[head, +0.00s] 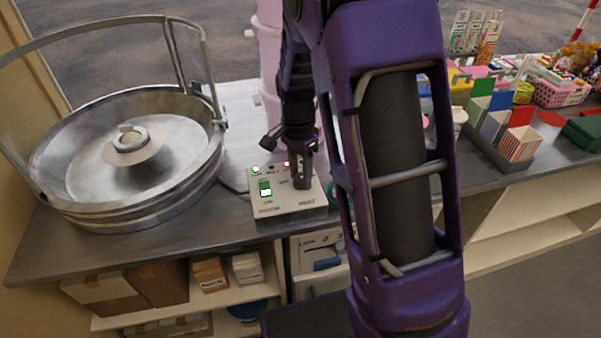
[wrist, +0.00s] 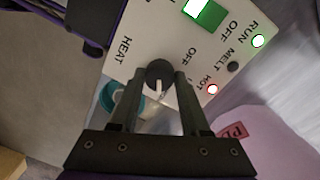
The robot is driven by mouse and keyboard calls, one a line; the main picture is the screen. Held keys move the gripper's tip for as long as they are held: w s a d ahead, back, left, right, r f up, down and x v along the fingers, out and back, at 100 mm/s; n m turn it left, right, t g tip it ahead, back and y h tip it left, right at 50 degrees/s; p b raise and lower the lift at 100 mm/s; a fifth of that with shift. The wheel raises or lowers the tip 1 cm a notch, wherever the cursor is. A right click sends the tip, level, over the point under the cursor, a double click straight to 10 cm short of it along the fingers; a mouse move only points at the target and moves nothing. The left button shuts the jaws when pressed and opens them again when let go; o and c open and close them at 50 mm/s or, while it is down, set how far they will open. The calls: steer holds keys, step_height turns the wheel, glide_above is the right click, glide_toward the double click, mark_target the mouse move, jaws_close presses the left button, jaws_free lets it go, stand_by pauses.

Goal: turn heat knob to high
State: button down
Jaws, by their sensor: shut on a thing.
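The heat knob (wrist: 159,74) is a round black knob with a pale pointer line, on a cream control panel (wrist: 130,48) marked HEAT and OFF. In the wrist view the pointer aims down the picture, between my fingers. My gripper (wrist: 159,84) has one finger on each side of the knob and is shut on it. A green switch (wrist: 203,10) and lit RUN (wrist: 257,41) and HOT (wrist: 212,89) lamps show on the panel.
A large metal bowl (head: 60,165) with a raised hoop stands left of the panel. A pink column-like thing (head: 268,60) is behind my arm. Striped boxes (head: 517,146) and sweets stand at the right. Shelves with boxes (head: 208,274) are below the counter.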

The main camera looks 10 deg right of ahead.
mark_target(298, 175)
steer(key=shift+c, duration=1.9)
jaws_free()
step_height(298, 175, up, 17)
steer(key=p, duration=0.2)
steer(key=shift+w+a+r, duration=0.2)
steer(key=shift+w, duration=0.2)
